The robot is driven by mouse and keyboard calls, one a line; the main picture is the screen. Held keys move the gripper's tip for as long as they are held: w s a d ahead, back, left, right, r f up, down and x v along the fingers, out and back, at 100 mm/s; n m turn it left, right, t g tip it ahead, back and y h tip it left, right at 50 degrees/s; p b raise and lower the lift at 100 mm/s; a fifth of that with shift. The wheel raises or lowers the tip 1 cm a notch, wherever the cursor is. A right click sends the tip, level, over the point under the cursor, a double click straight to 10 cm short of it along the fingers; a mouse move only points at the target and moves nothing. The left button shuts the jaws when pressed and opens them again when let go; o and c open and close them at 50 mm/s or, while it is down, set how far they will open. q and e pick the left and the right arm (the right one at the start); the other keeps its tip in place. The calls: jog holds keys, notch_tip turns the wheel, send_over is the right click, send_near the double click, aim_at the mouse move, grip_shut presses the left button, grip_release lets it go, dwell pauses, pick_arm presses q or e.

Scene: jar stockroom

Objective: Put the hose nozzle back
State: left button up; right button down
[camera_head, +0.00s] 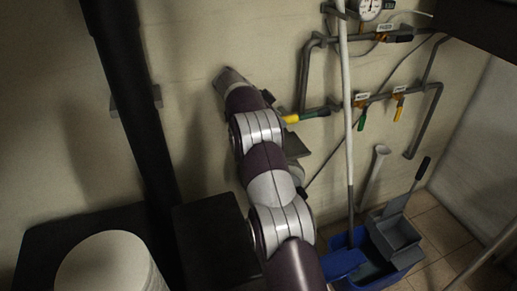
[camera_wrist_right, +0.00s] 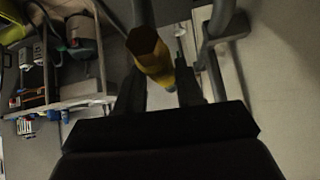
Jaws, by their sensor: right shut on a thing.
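In the wrist view, my right gripper (camera_wrist_right: 160,84) is shut on a yellow piece with a six-sided end, which I take to be the hose nozzle (camera_wrist_right: 148,50). A grey tube runs behind its upper end; I cannot tell whether they touch. In the head view, my right arm reaches up to the wall and hides most of the gripper. A yellow and green piece (camera_head: 291,118) shows just right of the wrist, close to the grey pipes; I cannot tell if it is the same nozzle. No holder for the nozzle shows clearly. My left gripper is not in view.
Grey pipes (camera_head: 304,75) with yellow and green valve handles and a gauge (camera_head: 370,8) line the wall. A blue mop bucket (camera_head: 345,262) with a pale pole stands at lower right. A white round container (camera_head: 105,264) stands at lower left, near a thick black pipe (camera_head: 130,95).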

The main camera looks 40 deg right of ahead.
jog(key=a+f, duration=0.1)
jog(key=a, duration=0.1)
jog(key=w+a+f, duration=0.1)
jog(key=a+f, duration=0.1)
jog(key=a, duration=0.1)
jog(key=a+f, duration=0.1)
jog(key=a, duration=0.1)
jog(key=shift+w+a+f, duration=0.25)
jog(key=shift+w+a, duration=0.05)
jog(key=shift+w, duration=0.05)
notch_tip(320, 180, down, 4)
jog(key=shift+f+b, duration=0.1)
jog(key=shift+b, duration=0.35)
